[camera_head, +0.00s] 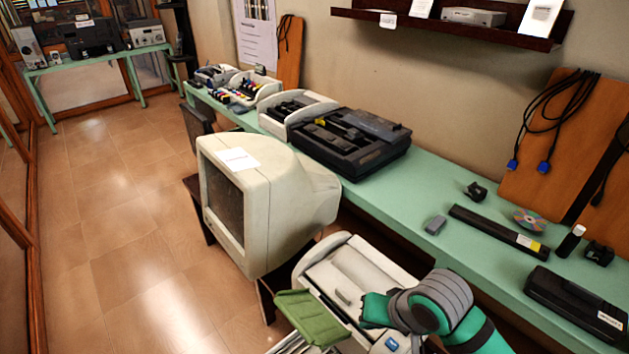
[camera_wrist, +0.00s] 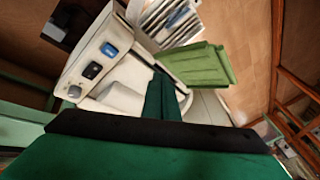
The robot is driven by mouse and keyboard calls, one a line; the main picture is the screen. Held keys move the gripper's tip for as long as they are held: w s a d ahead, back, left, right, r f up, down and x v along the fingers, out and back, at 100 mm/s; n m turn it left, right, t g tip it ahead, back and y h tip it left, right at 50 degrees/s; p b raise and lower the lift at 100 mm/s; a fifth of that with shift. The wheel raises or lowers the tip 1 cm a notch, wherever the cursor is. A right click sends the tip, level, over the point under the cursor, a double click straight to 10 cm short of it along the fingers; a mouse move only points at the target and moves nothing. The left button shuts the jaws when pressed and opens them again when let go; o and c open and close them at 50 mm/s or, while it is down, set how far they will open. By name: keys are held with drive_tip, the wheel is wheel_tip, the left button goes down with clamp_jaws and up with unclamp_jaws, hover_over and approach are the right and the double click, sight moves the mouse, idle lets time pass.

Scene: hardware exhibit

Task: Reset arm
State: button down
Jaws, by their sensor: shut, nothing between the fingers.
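My arm reaches in from the lower right of the head view, over an open beige machine (camera_head: 340,268) with a pale inner tray. My gripper (camera_head: 366,310) is green and sits above the machine's inside. In the wrist view my gripper (camera_wrist: 163,95) shows its two green fingers side by side, closed with nothing between them. The machine (camera_wrist: 125,50) lies beyond the fingers there, with a blue button and a dark button on its panel. A green flap (camera_head: 310,318) stands at the machine's front edge; it also shows in the wrist view (camera_wrist: 197,65).
A large beige monitor (camera_head: 265,205) stands behind the machine. A long green table (camera_head: 405,205) along the wall holds a black printer (camera_head: 350,143), a disc (camera_head: 529,220), a dark bar (camera_head: 495,230) and a black box (camera_head: 575,305). The tiled floor (camera_head: 130,220) at left is clear.

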drive_tip(key=w+a+r+m+t+y, duration=0.1)
drive_tip(key=w+a+r+t+y, duration=0.1)
drive_tip(key=w+a+r+t, duration=0.4)
drive_tip(key=w+a+r+t+y, duration=0.25)
drive_tip(key=a+r, duration=0.25)
drive_tip(key=a, duration=0.3)
drive_tip(key=w+a+r+m+t+y, duration=0.1)
drive_tip(key=w+a+r+t+y, duration=0.3)
drive_tip(key=a, duration=0.4)
drive_tip(key=s+d+f+m+t+h, duration=0.1)
drive_tip(key=s+d+f+m+h, duration=0.15)
drive_tip(key=s+f+h, duration=0.5)
drive_tip(key=s+d+f+m+h, duration=0.1)
drive_tip(key=s+f+m+h, duration=0.25)
drive_tip(key=s+f, duration=0.6)
drive_tip(key=s+d+f+n, duration=0.2)
drive_tip(key=s+n, duration=0.1)
drive_tip(key=s, duration=0.4)
drive_tip(key=s+d+f+n+g, duration=0.1)
drive_tip(key=s+d+f+n, duration=0.1)
drive_tip(key=s, duration=0.5)
drive_tip(key=s+d+f+n+g, duration=0.1)
drive_tip(key=s+d+f+n, duration=0.1)
drive_tip(key=s+n, duration=0.3)
drive_tip(key=shift+s+f, duration=0.55)
drive_tip(key=shift+s, duration=1.05)
drive_tip(key=shift+d, duration=0.1)
